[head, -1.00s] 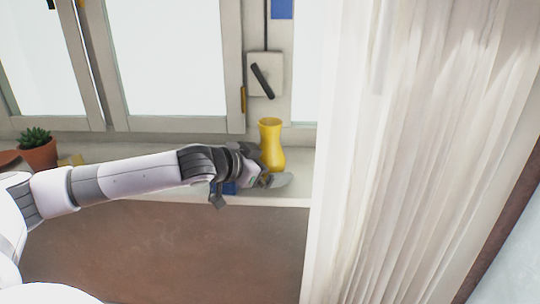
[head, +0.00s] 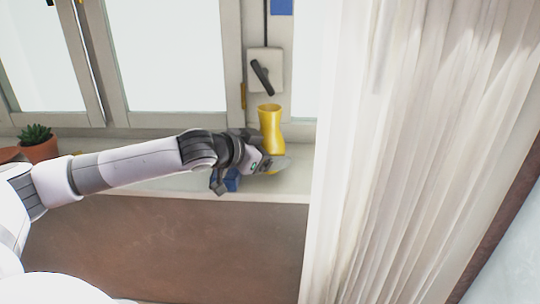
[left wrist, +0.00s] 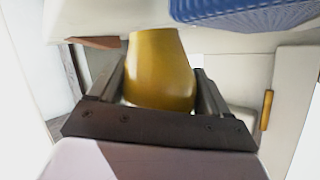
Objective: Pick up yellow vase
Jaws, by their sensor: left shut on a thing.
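The yellow vase (head: 270,127) stands out above my left gripper (head: 272,163) in the head view, over the window sill. It is close to upright, and the gripper hides its lower part. In the left wrist view the vase (left wrist: 160,70) lies between the two fingers of my left gripper (left wrist: 160,88), which is shut on it. Whether its base is clear of the sill is hidden by the gripper. My right gripper is in neither view.
A blue object (head: 231,180) sits on the sill (head: 170,186) under my left wrist. A potted succulent (head: 38,146) stands at the left. A pale curtain (head: 400,150) hangs close on the right. Window frames (head: 180,122) stand behind.

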